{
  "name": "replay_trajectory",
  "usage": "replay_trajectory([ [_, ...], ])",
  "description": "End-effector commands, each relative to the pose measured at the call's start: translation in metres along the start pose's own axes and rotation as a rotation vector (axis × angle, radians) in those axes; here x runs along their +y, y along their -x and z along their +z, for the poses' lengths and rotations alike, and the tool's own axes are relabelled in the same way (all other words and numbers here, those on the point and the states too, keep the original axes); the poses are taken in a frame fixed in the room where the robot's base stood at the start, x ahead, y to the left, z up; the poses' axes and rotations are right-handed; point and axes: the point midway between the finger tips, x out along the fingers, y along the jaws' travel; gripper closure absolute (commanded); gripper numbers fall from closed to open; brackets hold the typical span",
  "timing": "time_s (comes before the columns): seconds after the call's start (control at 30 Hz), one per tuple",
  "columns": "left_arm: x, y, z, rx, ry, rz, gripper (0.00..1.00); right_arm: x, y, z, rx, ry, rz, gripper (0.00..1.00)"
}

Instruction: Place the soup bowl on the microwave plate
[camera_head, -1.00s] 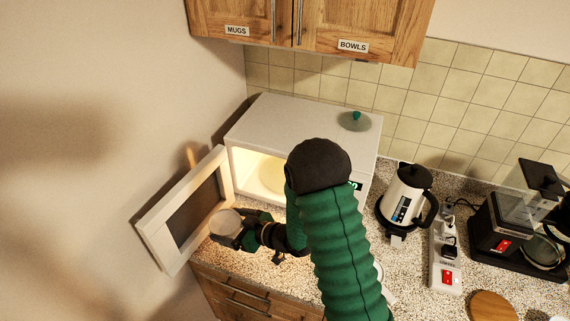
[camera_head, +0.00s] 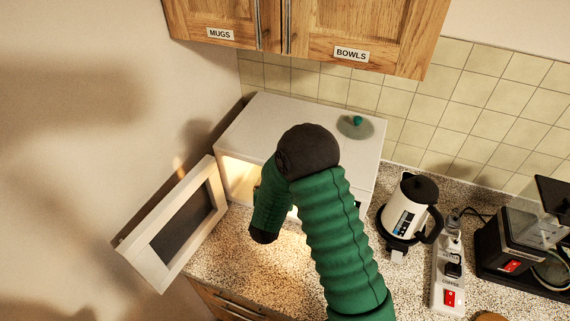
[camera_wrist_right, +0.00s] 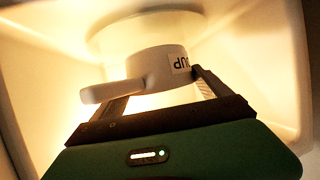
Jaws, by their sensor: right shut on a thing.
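The soup bowl (camera_wrist_right: 152,68) is a pale bowl with a side handle and a partly visible label reading upside down in the right wrist view. My right gripper (camera_wrist_right: 160,85) is shut on it, with a finger on either side. They are inside the lit microwave (camera_head: 285,115). The round microwave plate (camera_wrist_right: 112,38) shows pale behind the bowl; I cannot tell whether the bowl touches it. In the head view my right arm hides the bowl, plate and gripper. My left gripper is not in view.
The microwave door (camera_head: 180,225) stands open to the left. A glass lid (camera_head: 355,125) with a green knob lies on the microwave. A kettle (camera_head: 408,205), power strip (camera_head: 450,270) and coffee maker (camera_head: 515,245) stand right. Cabinets (camera_head: 330,30) hang above.

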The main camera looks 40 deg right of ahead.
Motion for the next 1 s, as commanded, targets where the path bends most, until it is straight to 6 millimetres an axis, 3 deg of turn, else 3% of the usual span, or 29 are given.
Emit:
replay_trajectory([
  [0.2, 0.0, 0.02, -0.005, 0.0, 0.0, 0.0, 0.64, 0.001, -0.057, -0.027, 0.002, -0.003, 0.003, 0.78],
  [0.33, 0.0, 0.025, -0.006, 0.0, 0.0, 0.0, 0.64, 0.001, -0.08, -0.035, 0.002, -0.003, 0.001, 0.78],
  [0.47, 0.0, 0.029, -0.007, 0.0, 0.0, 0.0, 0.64, 0.001, -0.093, -0.041, 0.003, -0.002, 0.001, 0.78],
  [0.63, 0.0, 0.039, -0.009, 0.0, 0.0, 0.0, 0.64, 0.001, -0.106, -0.013, -0.003, 0.001, 0.0, 0.78],
  [0.97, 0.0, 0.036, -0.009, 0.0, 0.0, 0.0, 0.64, 0.0, -0.109, -0.005, 0.003, -0.001, -0.001, 0.78],
  [1.0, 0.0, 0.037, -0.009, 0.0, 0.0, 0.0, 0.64, 0.0, -0.108, -0.005, 0.001, -0.001, -0.001, 0.07],
])
